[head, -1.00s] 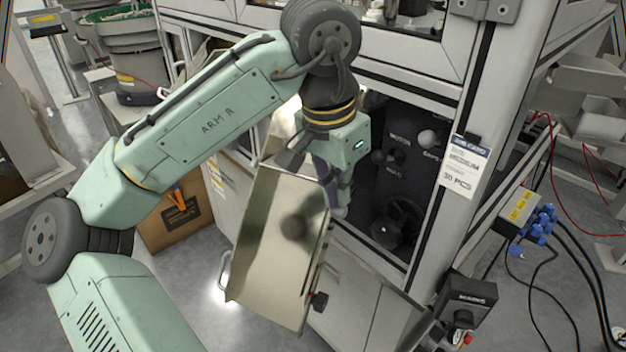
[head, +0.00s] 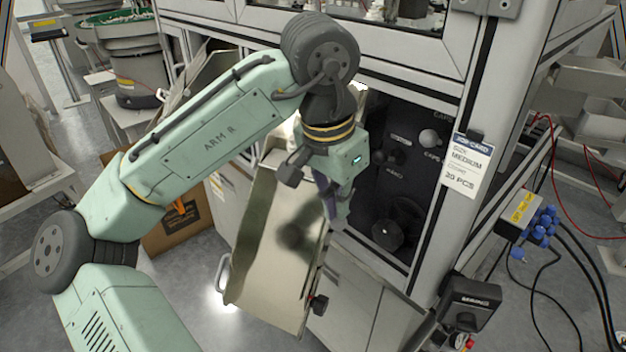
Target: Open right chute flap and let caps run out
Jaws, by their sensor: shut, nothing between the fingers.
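The metal chute (head: 277,245) slopes down toward me in the middle of the head view. Its surface is shiny and bare, with no caps showing on it. A dark knob (head: 319,304) sits at its lower right side. My gripper (head: 334,208) points down at the chute's upper right edge, in front of the dark cabinet opening. Its fingers are shut and hold nothing. I cannot tell whether they touch the chute edge. The flap is not clearly visible; my wrist covers the chute's upper end.
The dark panel (head: 400,190) behind my gripper carries knobs and a wheel. A job card (head: 465,167) reading medium, 30 pcs hangs on the right post. A cardboard box (head: 175,228) stands on the floor at left. A control box (head: 468,304) juts out at lower right.

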